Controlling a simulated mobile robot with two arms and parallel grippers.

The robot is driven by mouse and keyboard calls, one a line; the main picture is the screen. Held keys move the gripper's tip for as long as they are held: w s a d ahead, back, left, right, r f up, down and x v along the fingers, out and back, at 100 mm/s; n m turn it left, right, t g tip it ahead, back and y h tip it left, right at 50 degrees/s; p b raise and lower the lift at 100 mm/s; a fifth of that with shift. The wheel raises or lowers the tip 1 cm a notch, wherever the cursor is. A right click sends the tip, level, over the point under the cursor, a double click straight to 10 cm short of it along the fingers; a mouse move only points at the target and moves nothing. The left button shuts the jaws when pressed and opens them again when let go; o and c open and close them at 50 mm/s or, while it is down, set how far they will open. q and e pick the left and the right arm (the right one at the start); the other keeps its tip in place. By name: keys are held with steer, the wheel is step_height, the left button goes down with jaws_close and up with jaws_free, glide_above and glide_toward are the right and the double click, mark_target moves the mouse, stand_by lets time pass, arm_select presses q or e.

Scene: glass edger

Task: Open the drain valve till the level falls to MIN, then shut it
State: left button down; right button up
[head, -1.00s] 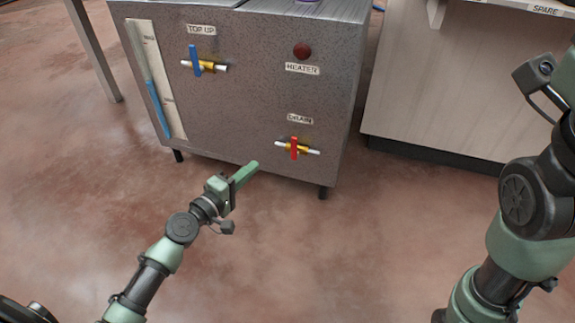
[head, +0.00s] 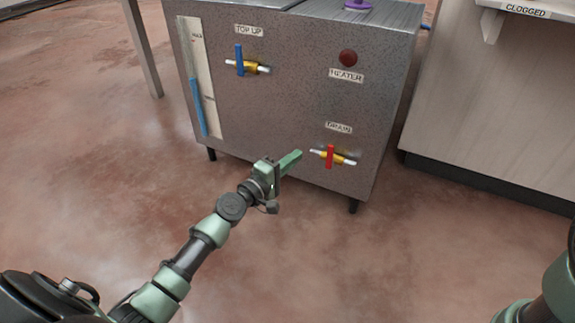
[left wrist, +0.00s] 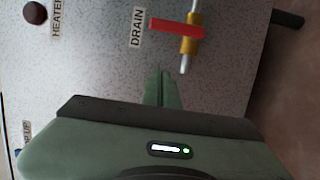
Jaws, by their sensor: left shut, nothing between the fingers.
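The drain valve (head: 332,157) sits low on the right of the grey tank front, under its DRAIN label (head: 339,127). Its red handle stands upright, across the pale pipe; it also shows in the left wrist view (left wrist: 177,27). The level gauge (head: 213,118) is at the tank's left edge. Its blue column (head: 197,105) tops out below the MAX mark and above a lower mark too small to read. My left gripper (head: 297,155) is shut and empty, just left of the valve and apart from the handle. My right gripper is out of view.
A top-up valve (head: 240,62) with a blue handle and a dark red heater button (head: 348,58) are higher on the tank. A pale cabinet (head: 490,120) stands to the right, with a shelf sign reading CLOGGED (head: 525,10). The floor in front is clear.

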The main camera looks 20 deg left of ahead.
mark_target(330, 157)
arm_select(q)
steer(key=w+d, duration=0.4)
steer(key=d, duration=0.1)
steer(key=shift+d, duration=0.15)
steer(key=shift+w, duration=0.1)
steer(key=shift+p, duration=0.3)
